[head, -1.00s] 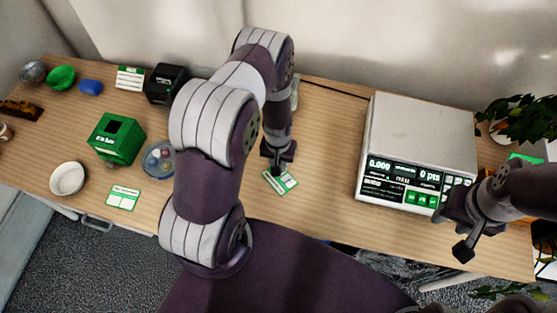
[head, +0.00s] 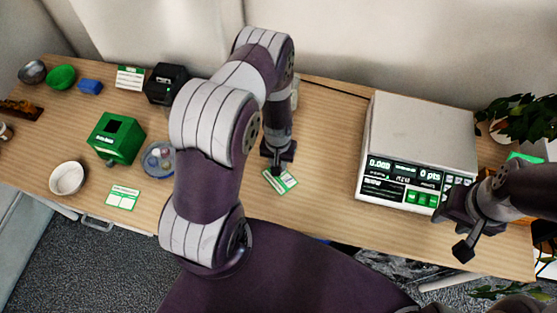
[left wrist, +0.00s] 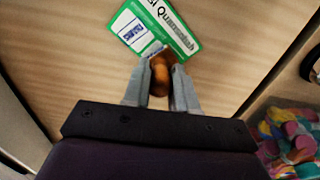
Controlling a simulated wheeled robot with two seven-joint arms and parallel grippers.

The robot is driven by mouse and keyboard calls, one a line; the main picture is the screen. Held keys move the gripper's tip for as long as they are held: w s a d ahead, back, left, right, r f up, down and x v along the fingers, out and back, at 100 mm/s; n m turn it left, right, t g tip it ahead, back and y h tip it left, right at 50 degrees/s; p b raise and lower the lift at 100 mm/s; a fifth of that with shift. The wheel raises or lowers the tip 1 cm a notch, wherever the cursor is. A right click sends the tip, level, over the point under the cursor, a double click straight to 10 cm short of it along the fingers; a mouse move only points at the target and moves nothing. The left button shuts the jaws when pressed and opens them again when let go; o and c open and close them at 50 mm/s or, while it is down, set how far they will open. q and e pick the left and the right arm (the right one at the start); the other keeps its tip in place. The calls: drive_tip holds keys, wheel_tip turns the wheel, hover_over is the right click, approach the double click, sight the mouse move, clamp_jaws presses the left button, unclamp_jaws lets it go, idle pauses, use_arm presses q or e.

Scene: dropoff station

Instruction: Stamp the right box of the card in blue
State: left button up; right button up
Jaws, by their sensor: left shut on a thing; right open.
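My left gripper (head: 279,166) points down over a white and green card (head: 284,182) on the table. In the left wrist view the gripper (left wrist: 166,68) is shut on a stamp with an orange-brown handle (left wrist: 160,76). The stamp's foot is at the near edge of the card (left wrist: 152,22), around its right box as the print reads. The fingers and handle hide that box, and I cannot tell whether the foot touches it. Blue marking shows in the other box. My right gripper (head: 454,228) is open and empty in front of the scale.
A scale (head: 420,125) stands right of the card. To the left are a green box (head: 117,140), a white bowl (head: 67,178), a round clear dish (head: 158,160), another card (head: 123,197) and a black device (head: 166,84). The table is clear between card and scale.

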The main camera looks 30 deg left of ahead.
use_arm(q)
wheel_tip(320, 180, up, 7)
drive_tip(key=p, duration=0.6)
idle(0.3)
